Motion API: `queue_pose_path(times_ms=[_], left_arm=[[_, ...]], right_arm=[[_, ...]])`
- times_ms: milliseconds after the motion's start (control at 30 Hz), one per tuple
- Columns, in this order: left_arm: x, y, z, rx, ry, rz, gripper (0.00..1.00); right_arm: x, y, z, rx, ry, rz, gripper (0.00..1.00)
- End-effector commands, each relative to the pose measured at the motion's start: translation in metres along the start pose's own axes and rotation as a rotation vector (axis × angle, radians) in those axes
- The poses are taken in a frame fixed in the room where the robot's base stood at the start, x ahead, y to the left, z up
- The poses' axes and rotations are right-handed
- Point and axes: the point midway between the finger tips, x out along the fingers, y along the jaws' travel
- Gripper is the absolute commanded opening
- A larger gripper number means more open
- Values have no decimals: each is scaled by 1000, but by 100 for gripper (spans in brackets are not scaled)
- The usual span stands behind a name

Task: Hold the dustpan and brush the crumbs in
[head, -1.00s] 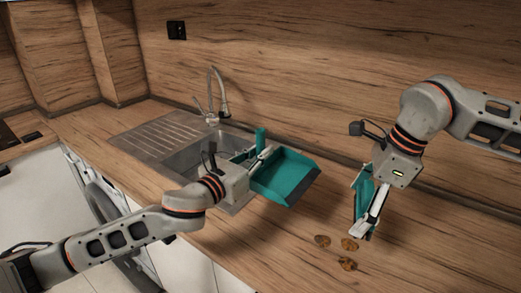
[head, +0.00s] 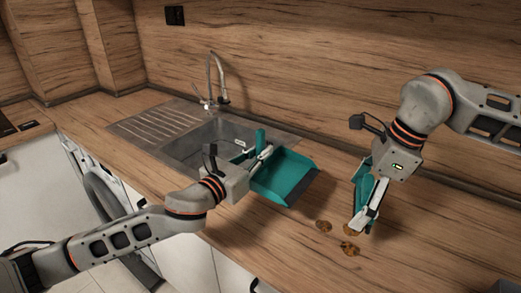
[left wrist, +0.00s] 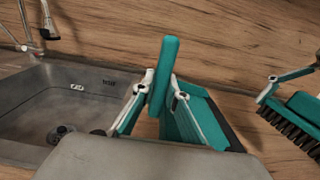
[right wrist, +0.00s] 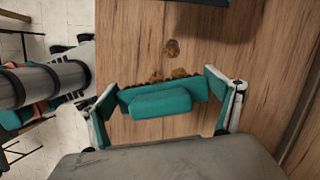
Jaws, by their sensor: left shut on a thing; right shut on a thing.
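My left gripper (head: 258,160) is shut on the upright teal handle (left wrist: 165,75) of the dustpan. The teal dustpan (head: 285,178), with its dark front lip, is held over the counter beside the sink, its open side facing right. My right gripper (head: 366,205) is shut on a teal brush (right wrist: 160,100), whose dark bristles (left wrist: 290,130) show in the left wrist view. Brown crumbs (head: 323,226) lie on the counter between pan and brush; another crumb (head: 350,248) lies nearer the front. The brush is close beside them, partly covering one. Bristle contact is unclear.
A steel sink (head: 185,158) with a tall tap (head: 217,80) lies behind my left gripper. The wooden splashback (head: 330,70) stands along the back. The counter's front edge is near the crumbs, above white cabinet fronts (head: 205,262). The counter (head: 430,255) at right is clear.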

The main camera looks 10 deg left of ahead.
Motion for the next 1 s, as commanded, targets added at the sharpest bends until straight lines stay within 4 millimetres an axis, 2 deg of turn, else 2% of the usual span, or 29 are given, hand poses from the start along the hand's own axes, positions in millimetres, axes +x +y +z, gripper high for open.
queue_pose_path(times_ms=[1000], left_arm=[[0,0,-57,-1,1,0,0]], right_arm=[[40,0,-11,5,2,18,73]])
